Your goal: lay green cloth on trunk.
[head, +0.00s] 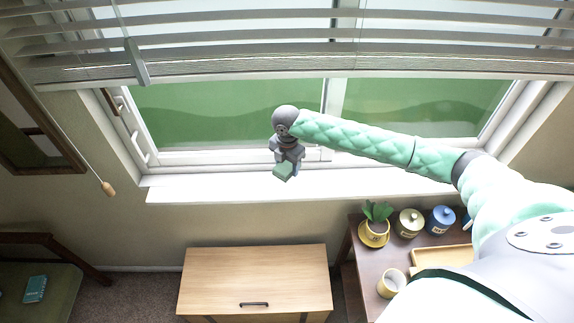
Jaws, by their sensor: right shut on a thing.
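The trunk (250,274) is a light wooden box with a dark handle on its front, low in the middle of the head view. Its lid looks shut and its top is bare. My right gripper (287,163) is shut on the green cloth (284,171), which looks like a small folded pad. The gripper holds it in the air, in front of the window sill and above the trunk in the picture. The jaws hide part of the cloth. My left gripper is out of view.
A dark desk (352,255) to the right of the trunk holds a potted plant (376,212), an olive jar (409,222), a blue jar (440,219) and a cream cup (391,283). A green-seated chair (62,300) with a teal book (35,289) stands at left.

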